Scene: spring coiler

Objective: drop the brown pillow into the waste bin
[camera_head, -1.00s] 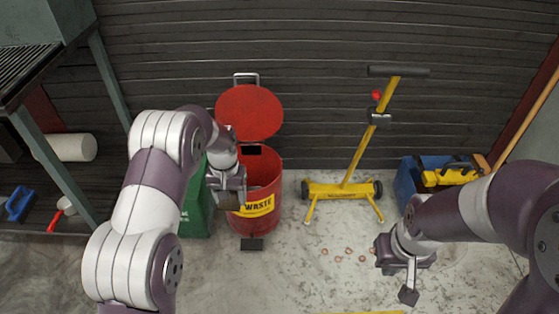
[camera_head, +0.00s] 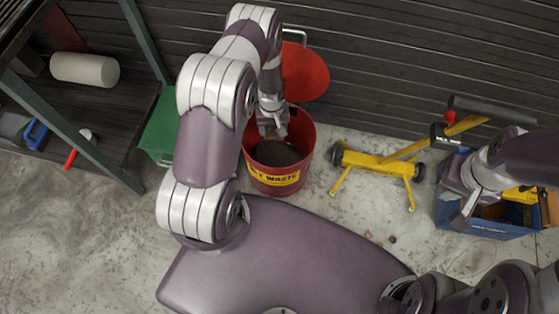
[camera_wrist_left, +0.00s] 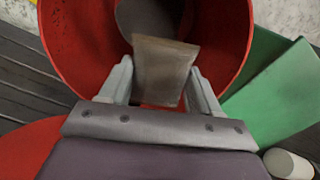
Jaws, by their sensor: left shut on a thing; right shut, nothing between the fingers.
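The brown pillow (camera_wrist_left: 165,65) is pinched between the two fingers of my left gripper (camera_wrist_left: 162,88) in the left wrist view. The red waste bin (camera_head: 302,158) is open, its round red lid raised behind it (camera_head: 305,70). In the head view my left gripper (camera_head: 272,130) is over the bin's mouth, at its back left part. The pillow is mostly hidden there by the gripper. The left wrist view looks into the bin's red inside (camera_wrist_left: 80,45), with the pillow in front of it. My right gripper (camera_head: 462,220) is shut and empty, in front of a blue toolbox.
A green bin (camera_head: 160,130) stands close to the left of the waste bin. A yellow wheeled stand (camera_head: 375,165) is to its right, then the blue toolbox (camera_head: 500,230). A shelf with a white roll (camera_head: 85,70) is at the left. A slatted wall is close behind.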

